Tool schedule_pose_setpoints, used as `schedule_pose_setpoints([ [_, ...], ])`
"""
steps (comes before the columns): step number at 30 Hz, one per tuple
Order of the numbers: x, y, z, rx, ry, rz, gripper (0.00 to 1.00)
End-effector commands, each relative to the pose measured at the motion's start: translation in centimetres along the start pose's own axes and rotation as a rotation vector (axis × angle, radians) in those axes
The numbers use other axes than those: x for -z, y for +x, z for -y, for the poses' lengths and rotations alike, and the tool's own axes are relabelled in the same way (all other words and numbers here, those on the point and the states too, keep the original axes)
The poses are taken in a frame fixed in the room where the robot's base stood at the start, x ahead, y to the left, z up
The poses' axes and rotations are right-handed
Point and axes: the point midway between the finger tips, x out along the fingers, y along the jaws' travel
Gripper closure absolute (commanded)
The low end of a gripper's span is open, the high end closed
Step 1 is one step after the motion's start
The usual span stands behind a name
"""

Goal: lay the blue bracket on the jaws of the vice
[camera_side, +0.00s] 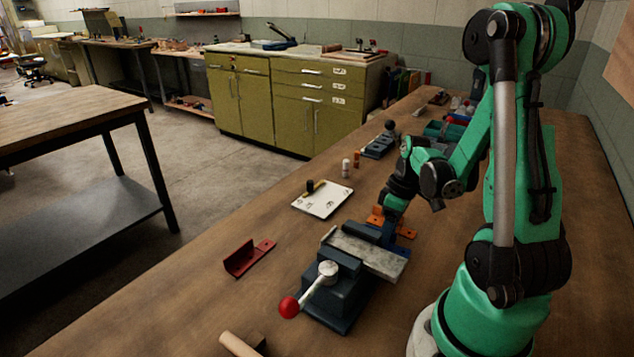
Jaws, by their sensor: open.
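The vice (338,287) stands on the bench, with a dark blue body, pale grey jaws (368,254) and a red-knobbed handle (289,307). My gripper (391,221) points down at the blue bracket, just beyond the jaws. It is open; its fingertips are small and partly hidden.
An orange bracket (376,217) lies just beyond the blue one. A red bracket (245,259) lies left of the vice. A wooden rod (238,345) is at the front. Bench left of the vice is mostly clear.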

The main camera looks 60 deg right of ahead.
Motion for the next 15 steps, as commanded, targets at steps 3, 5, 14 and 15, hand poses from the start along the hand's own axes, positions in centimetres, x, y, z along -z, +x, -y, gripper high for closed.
schedule_pose_setpoints([
  [3, 0.0, -0.01, 0.0, 0.0, 0.0, 0.0, 0.78],
  [5, 0.0, -0.01, 0.0, 0.0, 0.0, 0.0, 0.95],
  [14, 0.0, -0.02, 0.0, 0.0, 0.0, 0.0, 1.0],
  [15, 0.0, -0.02, 0.0, 0.0, 0.0, 0.0, 1.0],
])
